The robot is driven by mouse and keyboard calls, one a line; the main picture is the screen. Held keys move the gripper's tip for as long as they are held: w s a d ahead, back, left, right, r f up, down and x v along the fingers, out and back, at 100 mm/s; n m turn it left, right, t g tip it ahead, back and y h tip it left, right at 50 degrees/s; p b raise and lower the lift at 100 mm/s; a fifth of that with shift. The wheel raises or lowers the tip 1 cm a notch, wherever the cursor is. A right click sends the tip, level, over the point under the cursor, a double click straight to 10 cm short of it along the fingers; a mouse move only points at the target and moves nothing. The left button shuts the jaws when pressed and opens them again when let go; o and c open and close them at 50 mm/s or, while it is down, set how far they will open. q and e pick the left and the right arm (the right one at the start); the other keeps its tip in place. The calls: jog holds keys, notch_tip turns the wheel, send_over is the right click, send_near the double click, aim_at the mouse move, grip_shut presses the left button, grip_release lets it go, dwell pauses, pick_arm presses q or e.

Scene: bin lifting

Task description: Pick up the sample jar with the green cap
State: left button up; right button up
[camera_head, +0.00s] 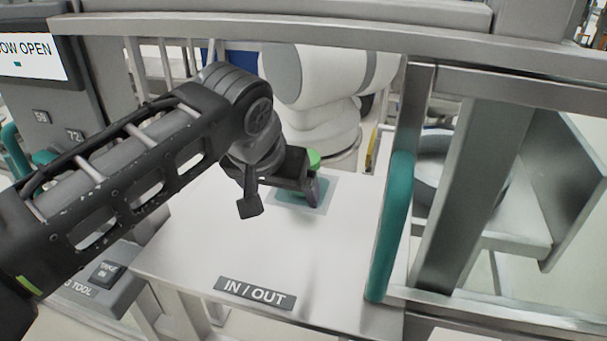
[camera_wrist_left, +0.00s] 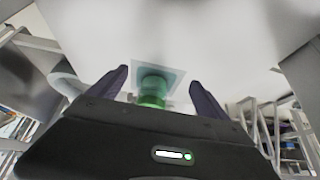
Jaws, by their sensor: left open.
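The sample jar with the green cap (camera_head: 314,158) stands on a small square pad (camera_head: 296,199) on the white table. Most of the jar is hidden behind my left gripper in the head view. My left gripper (camera_head: 283,197) is open, with its fingers low over the pad, close to the jar. In the left wrist view the green jar (camera_wrist_left: 152,92) shows between the two spread fingers of the left gripper (camera_wrist_left: 160,86), with space on both sides. Whether a finger touches it I cannot tell. My right gripper is not in view.
The white table (camera_head: 200,250) is mostly clear, with an IN / OUT label (camera_head: 255,292) at its front edge. A teal handle (camera_head: 391,228) on a metal frame stands at the right. A white robot arm (camera_head: 328,85) stands behind the pad. A metal beam (camera_head: 300,30) crosses above.

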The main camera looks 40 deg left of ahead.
pick_arm(q)
jog(key=w+a+p, duration=0.1)
jog(key=w, duration=0.2)
jog(key=w+a, duration=0.1)
jog(key=w, duration=0.3)
jog(key=w+a+p, duration=0.1)
jog(key=w+a, duration=0.1)
jog(key=w, duration=0.2)
jog(key=shift+p, duration=0.35)
jog(key=shift+d, duration=0.1)
jog(key=shift+x, duration=2.5)
jog(key=c, duration=1.8)
jog(key=shift+r, duration=0.1)
